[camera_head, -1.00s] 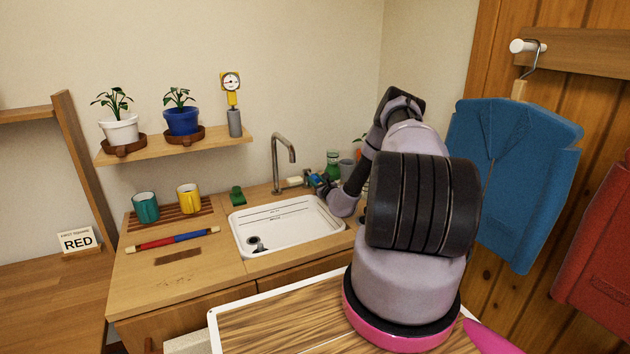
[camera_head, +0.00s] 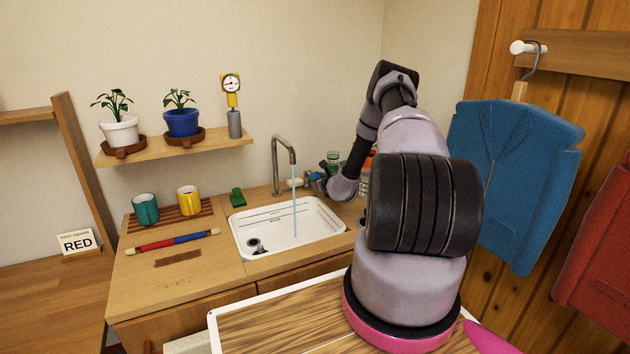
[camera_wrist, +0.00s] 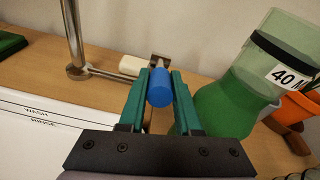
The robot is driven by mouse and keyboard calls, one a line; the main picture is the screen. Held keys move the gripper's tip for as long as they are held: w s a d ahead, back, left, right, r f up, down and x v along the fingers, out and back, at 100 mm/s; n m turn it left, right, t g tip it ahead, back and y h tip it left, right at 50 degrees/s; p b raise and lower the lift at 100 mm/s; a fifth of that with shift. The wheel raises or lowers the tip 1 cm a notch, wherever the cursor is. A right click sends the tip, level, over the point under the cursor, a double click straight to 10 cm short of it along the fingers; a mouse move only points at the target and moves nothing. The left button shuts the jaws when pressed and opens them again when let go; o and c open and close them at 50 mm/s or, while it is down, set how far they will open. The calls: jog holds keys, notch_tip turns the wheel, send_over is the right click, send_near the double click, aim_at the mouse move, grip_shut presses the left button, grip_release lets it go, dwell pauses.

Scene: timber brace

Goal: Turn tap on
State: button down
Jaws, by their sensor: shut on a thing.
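The metal tap (camera_head: 283,160) rises behind the white sink (camera_head: 310,236), and a thin blue stream of water (camera_head: 294,215) falls from its spout into the basin. The tap's post also shows in the wrist view (camera_wrist: 73,40). My gripper (camera_wrist: 160,82) has its green fingers closed on a blue cylindrical tap handle (camera_wrist: 159,88), at the end of a metal rod from the tap base. In the head view my gripper (camera_head: 316,180) is small and partly hidden by my arm, right of the tap.
A green bottle marked 40 (camera_wrist: 225,100) stands close right of my gripper. A white soap bar (camera_wrist: 132,65) lies behind it. Teal (camera_head: 145,208) and yellow (camera_head: 188,199) mugs stand on a rack left of the sink. A shelf (camera_head: 175,152) with potted plants hangs above.

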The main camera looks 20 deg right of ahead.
jog(key=shift+r, duration=0.15)
jog(key=c, duration=0.9)
grip_release()
jog(key=v, duration=1)
jog(key=shift+s+r, duration=0.2)
jog(key=shift+s, duration=0.15)
